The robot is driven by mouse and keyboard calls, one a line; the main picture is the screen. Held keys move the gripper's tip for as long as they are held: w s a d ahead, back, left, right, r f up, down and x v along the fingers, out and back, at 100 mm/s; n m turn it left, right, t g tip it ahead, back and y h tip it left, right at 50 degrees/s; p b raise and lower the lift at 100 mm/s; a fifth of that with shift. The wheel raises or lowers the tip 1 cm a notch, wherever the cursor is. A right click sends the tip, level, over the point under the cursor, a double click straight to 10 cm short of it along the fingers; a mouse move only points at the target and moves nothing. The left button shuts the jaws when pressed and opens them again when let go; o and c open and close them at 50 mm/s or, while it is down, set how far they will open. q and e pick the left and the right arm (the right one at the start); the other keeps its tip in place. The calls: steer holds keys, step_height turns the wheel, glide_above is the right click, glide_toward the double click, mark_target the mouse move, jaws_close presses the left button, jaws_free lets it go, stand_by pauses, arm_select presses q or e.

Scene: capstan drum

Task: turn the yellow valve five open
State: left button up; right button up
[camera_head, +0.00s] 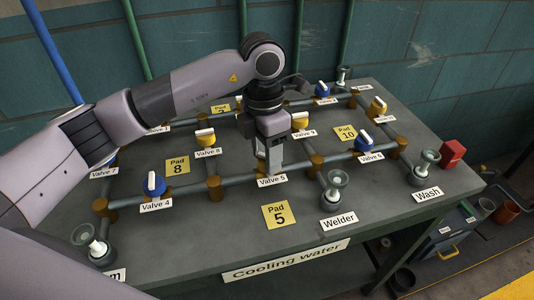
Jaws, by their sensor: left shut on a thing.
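The Valve 5 label (272,181) lies at the front middle of the pipe bench. My left gripper (271,165) points down just behind this label, over the front pipe. Its fingers are shut on valve five's handle, which they and the wrist hide almost wholly. I cannot see the valve's colour or how its handle is turned. My right gripper is not in view.
Yellow Valve 8 (205,138) and yellow Valve 9 (299,121) stand behind. Blue Valve 4 (153,185) is left, blue Valve 6 (364,142) right. The Pad 5 plate (278,215) lies flat in front. A red box (452,153) stands at the right edge.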

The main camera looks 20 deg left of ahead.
mark_target(263, 155)
arm_select(q)
steer(key=n, duration=0.4)
steer(key=shift+a+n+b, duration=0.1)
steer(key=shift+n+b, duration=0.2)
steer(key=shift+b, duration=0.1)
steer(key=shift+r+n+t, duration=0.1)
steer(key=shift+n+t, duration=0.2)
steer(key=shift+n, duration=1.6)
steer(key=o, duration=1)
steer(key=shift+o, duration=0.2)
steer(key=r, duration=0.4)
steer(key=r+b, duration=0.1)
steer(key=r, duration=0.2)
steer(key=shift+a, duration=0.25)
steer(key=shift+s, duration=0.1)
